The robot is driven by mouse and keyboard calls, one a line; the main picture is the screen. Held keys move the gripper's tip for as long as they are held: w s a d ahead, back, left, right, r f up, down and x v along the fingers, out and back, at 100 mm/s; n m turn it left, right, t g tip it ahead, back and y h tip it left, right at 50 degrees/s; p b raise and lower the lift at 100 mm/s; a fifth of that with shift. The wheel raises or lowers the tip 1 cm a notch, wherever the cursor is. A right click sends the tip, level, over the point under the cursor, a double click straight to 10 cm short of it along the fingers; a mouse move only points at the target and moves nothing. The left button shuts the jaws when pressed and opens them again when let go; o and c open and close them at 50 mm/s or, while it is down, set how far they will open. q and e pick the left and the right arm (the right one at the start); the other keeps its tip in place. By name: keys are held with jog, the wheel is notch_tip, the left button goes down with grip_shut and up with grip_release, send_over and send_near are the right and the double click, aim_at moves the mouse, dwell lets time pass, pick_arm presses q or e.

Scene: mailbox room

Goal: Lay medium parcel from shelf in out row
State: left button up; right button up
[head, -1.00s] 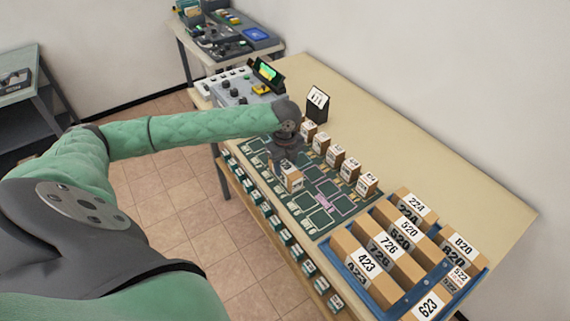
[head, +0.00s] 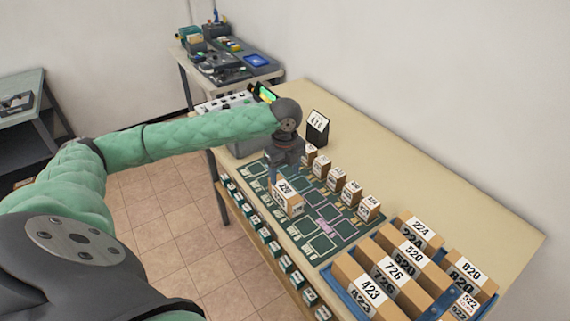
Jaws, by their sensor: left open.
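A brown parcel (head: 288,204) with a white numbered label sits on the dark green mat (head: 312,238), which is marked with outlined cells. My left gripper (head: 283,180) is open just above and behind this parcel, pointing down; one finger shows at the parcel's upper left. I cannot tell whether a finger still touches it. Several smaller labelled parcels, such as the nearest one (head: 369,208), stand in a line along the mat's far edge. My right gripper is not in view.
A blue tray (head: 345,284) at the lower right holds several larger numbered boxes, such as 726 (head: 393,268). A black sign stand (head: 318,128) stands behind the mat. A grey device (head: 240,143) is at the table's far end. The table's wall side is clear.

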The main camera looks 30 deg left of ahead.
aim_at(285, 188)
pick_arm(q)
jog(key=shift+r+b, duration=0.45)
jog(key=shift+r, duration=2.1)
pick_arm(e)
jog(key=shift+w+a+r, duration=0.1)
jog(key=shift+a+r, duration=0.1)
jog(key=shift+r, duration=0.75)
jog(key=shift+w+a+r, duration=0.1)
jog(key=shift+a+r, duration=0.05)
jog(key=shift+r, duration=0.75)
pick_arm(q)
jog(key=shift+s+f, duration=0.1)
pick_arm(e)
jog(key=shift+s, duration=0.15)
